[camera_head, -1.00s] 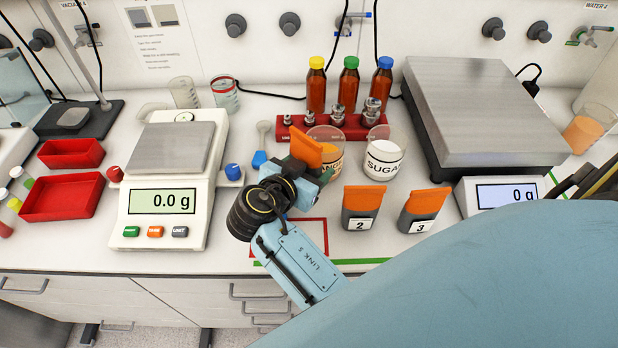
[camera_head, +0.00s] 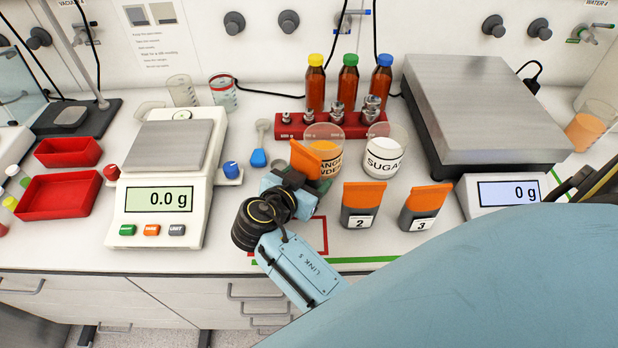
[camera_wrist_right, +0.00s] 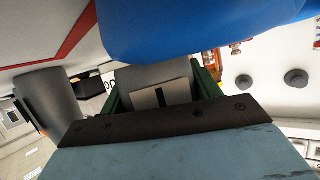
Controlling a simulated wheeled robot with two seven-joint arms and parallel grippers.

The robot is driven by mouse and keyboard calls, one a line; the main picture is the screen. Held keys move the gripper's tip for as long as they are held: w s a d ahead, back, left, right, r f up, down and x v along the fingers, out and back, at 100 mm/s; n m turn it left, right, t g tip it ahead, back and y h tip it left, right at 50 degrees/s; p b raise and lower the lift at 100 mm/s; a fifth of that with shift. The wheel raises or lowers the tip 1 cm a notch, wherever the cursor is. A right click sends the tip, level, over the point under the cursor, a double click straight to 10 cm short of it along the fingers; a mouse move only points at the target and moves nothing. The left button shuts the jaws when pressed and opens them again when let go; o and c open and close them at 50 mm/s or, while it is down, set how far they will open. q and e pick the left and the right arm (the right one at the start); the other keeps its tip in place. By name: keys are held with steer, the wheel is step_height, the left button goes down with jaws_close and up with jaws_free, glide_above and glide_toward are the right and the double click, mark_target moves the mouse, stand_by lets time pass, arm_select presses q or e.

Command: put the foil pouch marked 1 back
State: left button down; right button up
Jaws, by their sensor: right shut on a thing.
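The foil pouch marked 1 shows its orange top (camera_head: 304,160) above my right gripper (camera_head: 300,181) in the head view. In the right wrist view its grey body carries a white label (camera_wrist_right: 175,93) with a 1. My right gripper is shut on it; its green fingers (camera_wrist_right: 115,101) lie either side. The pouch is in front of the orange powder beaker (camera_head: 326,139), over the bench. A red outlined rectangle (camera_head: 325,235) lies partly hidden under my wrist. Whether the pouch touches the bench is hidden. My left gripper is not in view.
Pouch 2 (camera_head: 360,203) and pouch 3 (camera_head: 422,207) stand to the right. A balance (camera_head: 162,200) is left, and a larger scale (camera_head: 480,110) is right. A green line (camera_head: 340,260) runs along the front.

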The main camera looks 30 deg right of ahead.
steer(key=o, duration=1.3)
steer(key=shift+s+f, duration=0.2)
steer(key=shift+f, duration=0.25)
steer(key=shift+c, duration=0.2)
steer(key=shift+w+r+p, duration=0.1)
steer(key=shift+r+p, duration=0.3)
steer(key=shift+p, duration=0.1)
steer(key=shift+a+r+p, duration=0.15)
steer(key=shift+r+p, duration=0.25)
steer(key=b+v, duration=0.1)
steer(key=v, duration=0.5)
steer(key=shift+a+r, duration=0.15)
steer(key=shift+a, duration=0.2)
steer(key=shift+a+r, duration=0.15)
steer(key=shift+a, duration=0.05)
